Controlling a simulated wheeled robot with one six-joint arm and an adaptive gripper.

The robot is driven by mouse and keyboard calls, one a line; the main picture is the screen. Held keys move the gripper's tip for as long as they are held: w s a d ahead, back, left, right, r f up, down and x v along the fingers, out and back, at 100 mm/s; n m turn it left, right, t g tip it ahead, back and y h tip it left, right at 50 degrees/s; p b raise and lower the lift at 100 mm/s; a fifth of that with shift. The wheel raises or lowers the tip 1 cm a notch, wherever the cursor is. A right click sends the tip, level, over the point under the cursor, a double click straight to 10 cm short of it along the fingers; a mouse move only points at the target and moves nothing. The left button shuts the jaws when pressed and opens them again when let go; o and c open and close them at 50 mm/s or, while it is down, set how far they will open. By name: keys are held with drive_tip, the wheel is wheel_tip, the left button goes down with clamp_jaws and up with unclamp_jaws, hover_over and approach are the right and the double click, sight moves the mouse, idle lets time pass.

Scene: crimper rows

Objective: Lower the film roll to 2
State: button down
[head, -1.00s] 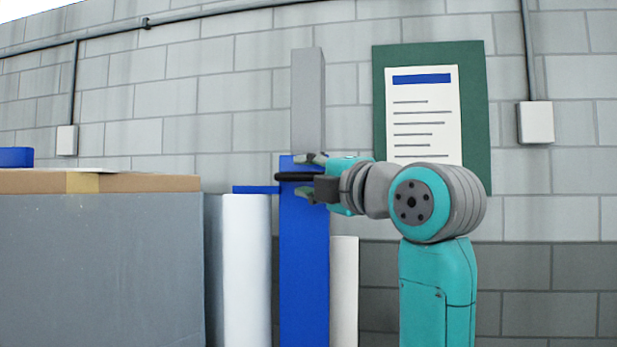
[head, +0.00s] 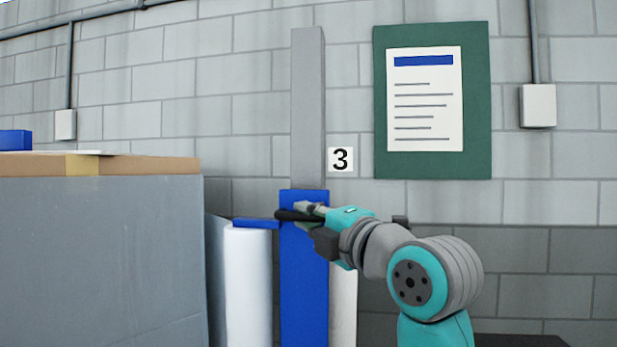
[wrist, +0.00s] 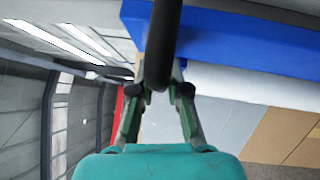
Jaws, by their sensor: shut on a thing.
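A white film roll (head: 248,290) stands upright beside a tall blue carriage (head: 303,285) on a grey mast (head: 308,110). A blue arm (head: 256,222) reaches left from the carriage over the roll's top. The roll also shows in the wrist view (wrist: 250,85). My gripper (head: 308,213) is shut on a black bar-like handle (head: 284,215) in front of the carriage's upper part. The handle crosses the wrist view from the top (wrist: 163,35). A "3" sign (head: 340,159) is on the wall, above the carriage's top. No "2" shows; the lower mast is hidden.
A large grey box (head: 100,260) with a cardboard top (head: 130,166) stands close on the left. A cream roll or post (head: 343,305) stands right of the carriage, partly behind my arm. A green notice board (head: 480,100) hangs on the wall.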

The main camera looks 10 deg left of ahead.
wheel_tip(320, 180, down, 36)
drive_tip(key=shift+r, duration=0.15)
drive_tip(key=c, duration=1.1)
unclamp_jaws()
drive_tip(key=shift+c, duration=0.2)
drive_tip(key=shift+d, duration=0.1)
drive_tip(key=v, duration=1.2)
